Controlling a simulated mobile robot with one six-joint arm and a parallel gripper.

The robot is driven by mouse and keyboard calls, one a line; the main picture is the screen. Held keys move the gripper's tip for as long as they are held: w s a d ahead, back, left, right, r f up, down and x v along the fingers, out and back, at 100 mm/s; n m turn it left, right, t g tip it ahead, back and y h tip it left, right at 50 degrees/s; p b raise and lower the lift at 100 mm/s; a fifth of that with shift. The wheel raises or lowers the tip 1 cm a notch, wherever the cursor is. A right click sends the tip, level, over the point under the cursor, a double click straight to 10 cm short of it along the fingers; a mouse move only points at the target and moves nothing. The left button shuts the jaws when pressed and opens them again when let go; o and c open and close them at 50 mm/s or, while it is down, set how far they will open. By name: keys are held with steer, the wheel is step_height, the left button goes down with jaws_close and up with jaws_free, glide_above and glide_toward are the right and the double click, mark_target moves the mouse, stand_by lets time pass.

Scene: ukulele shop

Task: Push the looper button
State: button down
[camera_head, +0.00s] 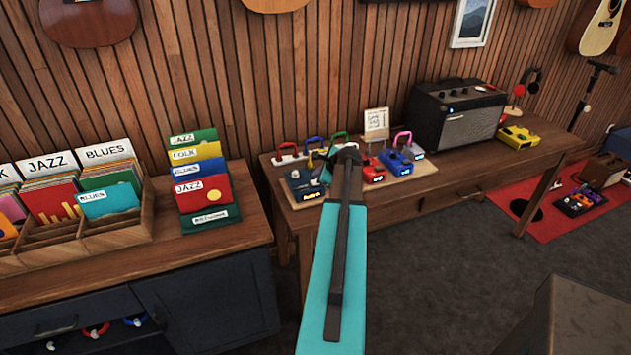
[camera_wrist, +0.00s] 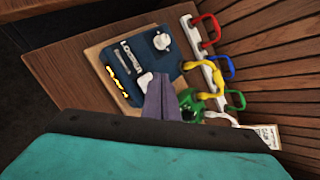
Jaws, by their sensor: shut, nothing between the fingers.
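A dark blue pedal (camera_head: 303,184) sits on a wooden board at the left end of the table. In the wrist view the blue pedal (camera_wrist: 150,55) shows a round silver knob or button (camera_wrist: 162,42), yellow marks along one edge and a pale patch (camera_wrist: 145,79) beside my fingers. My gripper (camera_wrist: 163,84) is shut and empty, its tips over the pedal's edge near a green pedal (camera_wrist: 198,102). In the head view my gripper (camera_head: 346,156) is beside the blue pedal; contact cannot be told.
Red and blue pedals (camera_head: 395,160) stand right of my gripper. A white power strip (camera_wrist: 205,60) with coloured plugs and a yellow cable lies behind the blue pedal. A black amplifier (camera_head: 457,117) and yellow pedal (camera_head: 517,137) stand farther right. Record crates (camera_head: 118,232) are left.

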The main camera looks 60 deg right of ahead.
steer(key=shift+r, duration=0.15)
step_height(320, 180, up, 6)
steer(key=p, duration=0.4)
stand_by(0.4)
stand_by(0.5)
